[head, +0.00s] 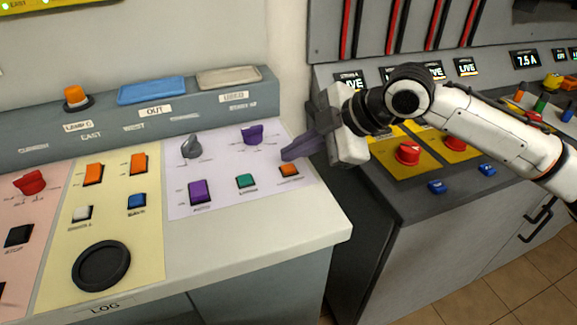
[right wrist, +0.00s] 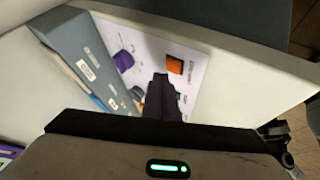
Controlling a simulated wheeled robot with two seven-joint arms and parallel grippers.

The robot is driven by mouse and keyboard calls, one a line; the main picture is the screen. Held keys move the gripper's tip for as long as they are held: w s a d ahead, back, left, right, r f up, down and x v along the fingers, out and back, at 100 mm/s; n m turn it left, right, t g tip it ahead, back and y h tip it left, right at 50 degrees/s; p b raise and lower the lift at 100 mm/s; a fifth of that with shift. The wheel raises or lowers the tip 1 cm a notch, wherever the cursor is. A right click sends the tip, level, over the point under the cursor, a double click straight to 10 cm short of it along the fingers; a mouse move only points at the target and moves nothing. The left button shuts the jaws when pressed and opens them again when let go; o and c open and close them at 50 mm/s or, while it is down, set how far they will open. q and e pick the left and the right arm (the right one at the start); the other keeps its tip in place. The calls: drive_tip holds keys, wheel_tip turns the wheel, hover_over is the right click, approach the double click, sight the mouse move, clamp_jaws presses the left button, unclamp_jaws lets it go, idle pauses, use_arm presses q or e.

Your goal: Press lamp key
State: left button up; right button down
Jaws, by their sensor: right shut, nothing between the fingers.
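The lilac section of the console (head: 222,163) carries a purple key (head: 201,191), a teal key (head: 246,181) and an orange key (head: 289,170) in its front row. Their labels are too small to read surely, so I cannot tell which is the lamp key. My right gripper (head: 286,155) is shut and empty, its fingertips just behind and above the orange key, apparently apart from it. In the right wrist view the shut fingers (right wrist: 160,82) point at the panel, beside the orange key (right wrist: 175,65). My left gripper is not in view.
A grey knob (head: 191,147) and a purple knob (head: 252,134) stand behind the keys, the purple one close to my fingers. A yellow section (head: 110,232) with several keys lies left. A second grey console (head: 400,200) with red knobs stands right, under my arm.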

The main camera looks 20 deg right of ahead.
sight(295, 169)
idle(0.7)
drive_tip(key=shift+f, duration=0.2)
drive_tip(key=shift+f+p, duration=0.25)
drive_tip(key=shift+p, duration=0.05)
drive_tip(key=shift+f, duration=0.5)
idle(0.8)
drive_tip(key=shift+r+p, duration=0.9)
drive_tip(key=shift+p, duration=0.4)
drive_tip(key=shift+r, duration=0.1)
wheel_tip(295, 169, up, 5)
drive_tip(key=p, duration=0.6)
